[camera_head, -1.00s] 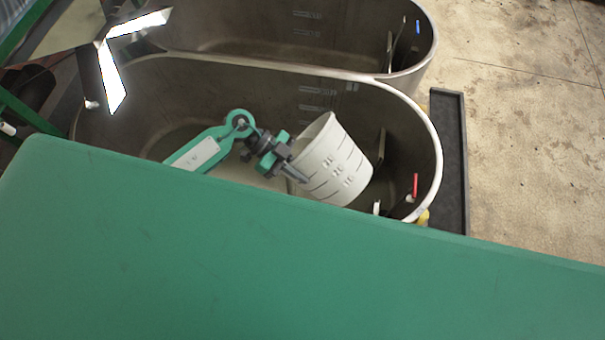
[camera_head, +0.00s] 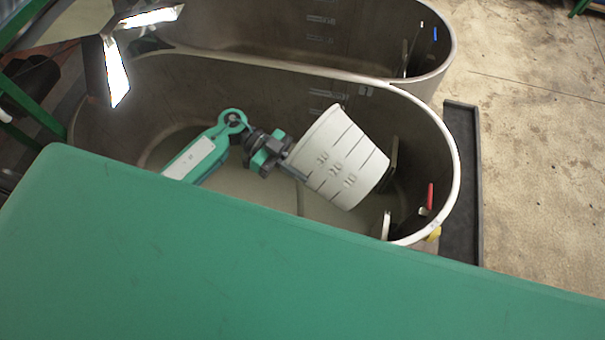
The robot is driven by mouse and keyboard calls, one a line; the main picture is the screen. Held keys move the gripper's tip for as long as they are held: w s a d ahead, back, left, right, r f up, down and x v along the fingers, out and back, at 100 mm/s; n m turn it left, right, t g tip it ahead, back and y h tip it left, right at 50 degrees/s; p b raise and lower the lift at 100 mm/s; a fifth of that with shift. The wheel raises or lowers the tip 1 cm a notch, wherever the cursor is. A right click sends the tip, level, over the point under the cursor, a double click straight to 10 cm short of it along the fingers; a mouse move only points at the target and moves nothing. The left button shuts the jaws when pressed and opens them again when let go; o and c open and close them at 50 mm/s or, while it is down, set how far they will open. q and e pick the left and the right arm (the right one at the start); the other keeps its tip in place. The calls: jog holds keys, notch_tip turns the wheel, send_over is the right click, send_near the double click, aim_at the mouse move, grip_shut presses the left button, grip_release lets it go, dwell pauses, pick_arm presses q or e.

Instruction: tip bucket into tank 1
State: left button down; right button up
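The bucket's inside faces away and cannot be seen. Which tank is tank 1 is not marked in view. My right gripper is not in view.
A second oval tank (camera_head: 450,45) stands behind the near one. A red handle (camera_head: 430,196) is at the near tank's right end. A dark tray (camera_head: 462,190) lies on the concrete floor (camera_head: 540,130) to the right. A green surface (camera_head: 230,260) fills the foreground.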

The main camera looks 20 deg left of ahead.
pick_arm(q)
jog(key=shift+w+a+f+g+h+b, duration=0.15)
jog(key=shift+w+a+f+h+b, duration=0.1)
jog(key=shift+a+f+h+b, duration=0.5)
jog(key=shift+w+a+f+g+h+b, duration=0.25)
jog(key=shift+a+h+b, duration=0.2)
jog(key=shift+b, duration=0.45)
jog(key=shift+w+a+f+g+h+b, duration=0.1)
jog(key=shift+w+a+f+h+b, duration=0.15)
jog(key=shift+a+f+h+b, duration=0.45)
jog(key=shift+w+a+r+n+g+h+b, duration=0.1)
jog(key=shift+w+a+n+g+h+b, duration=0.15)
jog(key=shift+a+h+b, duration=0.5)
jog(key=shift+w+a+n+h+b, duration=0.15)
jog(key=shift+w+a+h+b, duration=0.15)
jog(key=shift+a+h+b, duration=0.45)
jog(key=shift+w+a+r+n+g+h+b, duration=0.1)
jog(key=shift+w+a+n+g+h+b, duration=0.15)
jog(key=shift+a+h+b, duration=0.5)
jog(key=shift+d, duration=0.1)
